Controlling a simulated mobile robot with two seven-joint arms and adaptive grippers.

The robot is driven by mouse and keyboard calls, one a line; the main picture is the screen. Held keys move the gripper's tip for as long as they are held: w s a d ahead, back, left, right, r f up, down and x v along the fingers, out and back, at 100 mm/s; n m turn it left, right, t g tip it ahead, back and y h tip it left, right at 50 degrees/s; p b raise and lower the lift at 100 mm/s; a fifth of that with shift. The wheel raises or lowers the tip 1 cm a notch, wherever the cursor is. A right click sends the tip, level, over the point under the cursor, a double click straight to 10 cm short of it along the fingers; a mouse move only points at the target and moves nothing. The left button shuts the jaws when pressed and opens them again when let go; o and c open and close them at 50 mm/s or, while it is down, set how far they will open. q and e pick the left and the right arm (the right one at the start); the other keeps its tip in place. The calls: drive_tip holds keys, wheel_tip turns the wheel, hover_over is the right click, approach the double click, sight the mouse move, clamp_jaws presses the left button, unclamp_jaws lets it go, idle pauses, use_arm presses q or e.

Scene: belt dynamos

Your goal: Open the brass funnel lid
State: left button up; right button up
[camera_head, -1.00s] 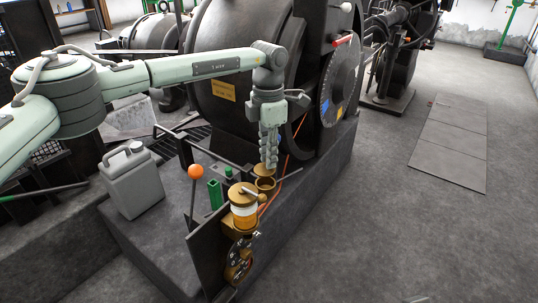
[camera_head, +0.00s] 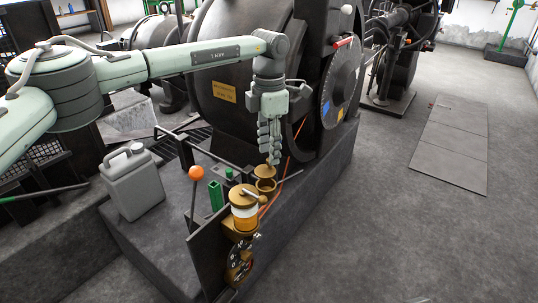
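The brass funnel (camera_head: 264,187) stands on the machine's plinth near the picture's middle, with its dark mouth showing. Its round brass lid (camera_head: 264,171) is raised at the back of the mouth, tilted up rather than lying over it. My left gripper (camera_head: 273,158) points down just above and behind the lid. Its fingertips are at or very close to the lid's upper edge; I cannot tell whether they touch. The fingers overlap in this view, so their opening is unclear. My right gripper is out of view.
A brass-capped glass oiler (camera_head: 244,209) stands in front of the funnel. An orange-knobbed lever (camera_head: 196,173), a green box-shaped part (camera_head: 215,195) and a grey jerrycan (camera_head: 132,182) are to the left. The large dark machine (camera_head: 240,60) rises behind.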

use_arm(q)
wheel_tip(320, 180, up, 10)
drive_tip(key=shift+f, duration=0.25)
